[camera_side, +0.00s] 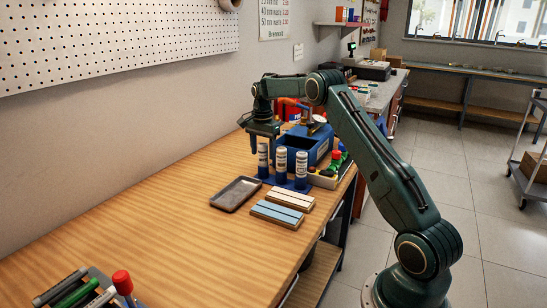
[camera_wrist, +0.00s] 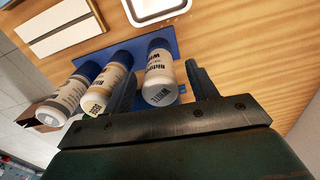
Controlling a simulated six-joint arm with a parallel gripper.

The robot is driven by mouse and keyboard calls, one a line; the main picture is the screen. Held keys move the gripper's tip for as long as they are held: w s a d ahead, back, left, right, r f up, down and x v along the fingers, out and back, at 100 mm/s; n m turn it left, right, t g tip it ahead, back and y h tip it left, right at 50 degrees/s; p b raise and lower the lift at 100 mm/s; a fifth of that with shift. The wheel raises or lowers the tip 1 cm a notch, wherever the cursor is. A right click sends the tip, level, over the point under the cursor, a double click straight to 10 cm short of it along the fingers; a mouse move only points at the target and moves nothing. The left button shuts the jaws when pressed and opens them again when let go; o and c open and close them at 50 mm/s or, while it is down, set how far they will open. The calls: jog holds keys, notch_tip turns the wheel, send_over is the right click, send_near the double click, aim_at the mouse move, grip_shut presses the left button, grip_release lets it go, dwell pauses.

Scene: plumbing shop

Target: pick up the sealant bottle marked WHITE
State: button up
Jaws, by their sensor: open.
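The sealant bottle marked WHITE (camera_wrist: 160,78) stands in the wrist view with a pale body, a dark blue lower end and WHITE on its end face. My gripper (camera_wrist: 163,72) is open, with one finger on either side of this bottle; whether either finger touches it I cannot tell. In the side view my gripper (camera_side: 262,146) is at the leftmost bottle (camera_side: 263,165) of the row. Two similar bottles stand beside it, a middle one (camera_wrist: 106,85) and a far left one (camera_wrist: 66,98) in the wrist view. All three stand on a blue base (camera_wrist: 108,48).
A grey tray (camera_side: 236,194) and blue and cream blocks (camera_side: 282,208) lie on the wooden bench (camera_side: 160,225) in front of the bottles. A blue bin (camera_side: 318,148) stands close behind them. Markers (camera_side: 75,290) lie at the near left.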

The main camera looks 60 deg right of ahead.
jog(key=shift+f, duration=0.9)
jog(key=c, duration=1.1)
jog(key=shift+r, duration=0.2)
jog(key=shift+r, duration=4.85)
